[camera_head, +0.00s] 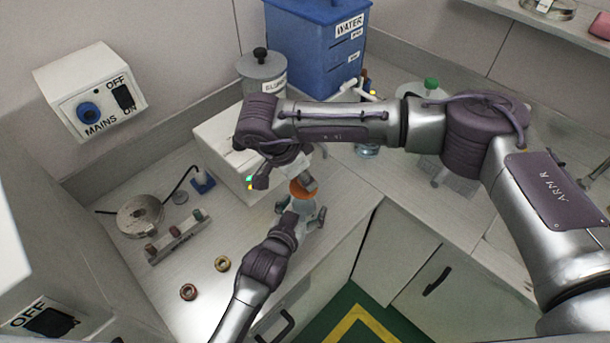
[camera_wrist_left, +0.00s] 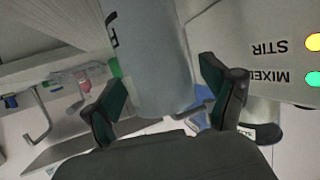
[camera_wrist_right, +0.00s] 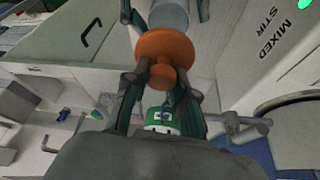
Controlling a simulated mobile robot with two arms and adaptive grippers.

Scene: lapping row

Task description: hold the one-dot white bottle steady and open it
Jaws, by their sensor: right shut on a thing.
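The white bottle (camera_head: 303,206) stands near the front edge of the bench by the corner, with an orange cap (camera_head: 303,189) on top. My left gripper (camera_head: 301,213) has its fingers on both sides of the body. In the left wrist view the bottle (camera_wrist_left: 150,60) is between spread fingers, with a small gap on the right. A dark mark shows on it; I cannot make out its dots. My right gripper (camera_wrist_right: 163,85) is shut on the knob of the orange cap (camera_wrist_right: 165,46), which appears seated on the bottle. In the head view my right arm partly hides that gripper.
A white box (camera_head: 222,150) with stir lights stands right behind the bottle. A grey lidded pot (camera_head: 262,72) and a blue water tank (camera_head: 312,45) are at the back. Two rings (camera_head: 222,263), a rack (camera_head: 178,240) and a round metal device (camera_head: 140,215) lie at left.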

